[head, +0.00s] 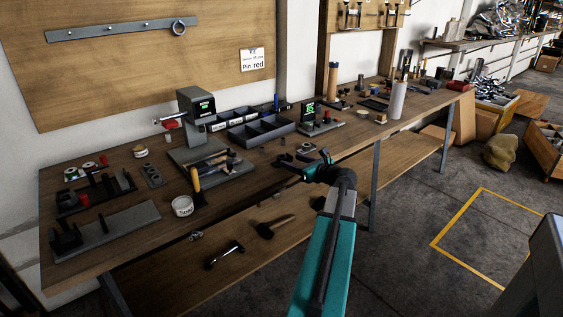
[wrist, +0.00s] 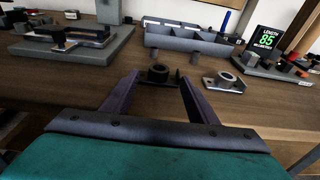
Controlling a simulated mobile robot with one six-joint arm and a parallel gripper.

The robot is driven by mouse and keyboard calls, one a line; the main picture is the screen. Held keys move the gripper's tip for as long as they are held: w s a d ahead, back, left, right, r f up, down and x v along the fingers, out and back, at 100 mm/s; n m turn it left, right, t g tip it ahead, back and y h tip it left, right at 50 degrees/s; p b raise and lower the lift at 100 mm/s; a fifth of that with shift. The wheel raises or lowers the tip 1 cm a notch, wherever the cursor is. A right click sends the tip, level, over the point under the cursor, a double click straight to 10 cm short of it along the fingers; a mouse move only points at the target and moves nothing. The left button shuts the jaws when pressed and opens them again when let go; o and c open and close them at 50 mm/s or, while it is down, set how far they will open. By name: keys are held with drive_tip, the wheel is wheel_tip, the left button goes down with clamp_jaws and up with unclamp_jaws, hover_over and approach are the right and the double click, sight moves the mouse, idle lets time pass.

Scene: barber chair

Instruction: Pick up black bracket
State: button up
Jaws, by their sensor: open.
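The black bracket (wrist: 158,74), a dark flat plate with a raised round collar, lies on the wooden workbench (wrist: 60,88) in the wrist view. My gripper (wrist: 160,84) is open, its two purple fingers reaching forward with the bracket seen between their tips. I cannot tell how far the tips are from it, and nothing is held. In the head view my gripper (head: 304,165) is over the bench's front edge, with the small dark bracket (head: 284,158) just ahead of it.
Behind stand a grey divided bin (wrist: 190,40) and a length gauge with a green display (wrist: 266,38).

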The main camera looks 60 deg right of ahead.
sight(280, 156)
drive_tip(key=shift+x, duration=2.65)
drive_tip(key=shift+a+r, duration=0.1)
drive_tip(key=shift+r, duration=0.05)
drive_tip(key=c, duration=1.2)
